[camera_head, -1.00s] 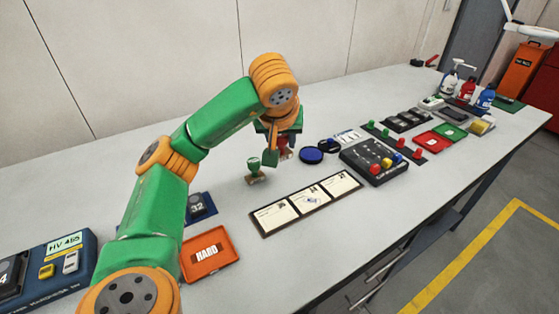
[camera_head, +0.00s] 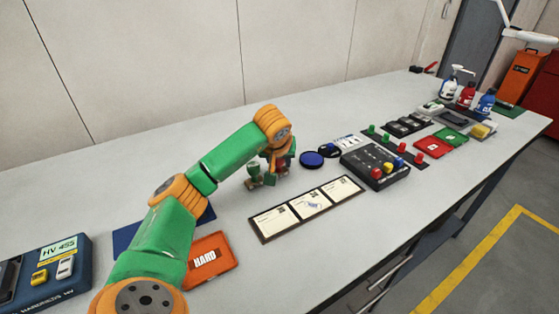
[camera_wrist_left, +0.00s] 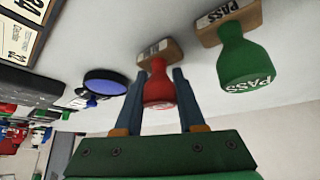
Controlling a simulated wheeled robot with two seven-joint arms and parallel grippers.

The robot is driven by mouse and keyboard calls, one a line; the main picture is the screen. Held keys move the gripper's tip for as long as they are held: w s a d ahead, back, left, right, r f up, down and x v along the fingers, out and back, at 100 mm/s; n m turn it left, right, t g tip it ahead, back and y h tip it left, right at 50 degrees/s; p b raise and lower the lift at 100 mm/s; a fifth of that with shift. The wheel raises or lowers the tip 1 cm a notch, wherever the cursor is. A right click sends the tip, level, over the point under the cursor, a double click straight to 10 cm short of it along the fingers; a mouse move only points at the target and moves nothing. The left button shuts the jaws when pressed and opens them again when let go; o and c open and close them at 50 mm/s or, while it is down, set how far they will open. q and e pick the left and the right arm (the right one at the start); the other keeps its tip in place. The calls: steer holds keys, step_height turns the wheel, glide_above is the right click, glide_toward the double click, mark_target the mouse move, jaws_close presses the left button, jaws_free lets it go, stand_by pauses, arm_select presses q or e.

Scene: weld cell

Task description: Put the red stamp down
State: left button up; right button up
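The red stamp (camera_wrist_left: 158,88) is between the two fingers of my left gripper (camera_wrist_left: 159,84) in the left wrist view, handle towards the palm. The fingers lie close along both sides of its handle. Its wooden base (camera_wrist_left: 160,50) is at or just above the table top; I cannot tell whether it touches. In the head view my left gripper (camera_head: 279,172) is low over the table and mostly hides the stamp. The green PASS stamp (camera_wrist_left: 242,65) stands close beside it, and also shows in the head view (camera_head: 254,169). My right gripper is not in view.
A blue ink pad (camera_head: 312,160) lies just right of the gripper. A card strip (camera_head: 308,206) lies in front of it. A dark button box (camera_head: 376,168) stands further right, and an orange HARD tray (camera_head: 212,262) lies to the left. The table behind the stamps is clear.

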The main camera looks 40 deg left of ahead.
arm_select(q)
steer(key=o, duration=0.4)
steer(key=shift+r, duration=0.1)
steer(key=p+v, duration=0.1)
steer(key=v, duration=1.1)
steer(key=shift+r+p, duration=0.1)
steer(key=shift+p, duration=0.3)
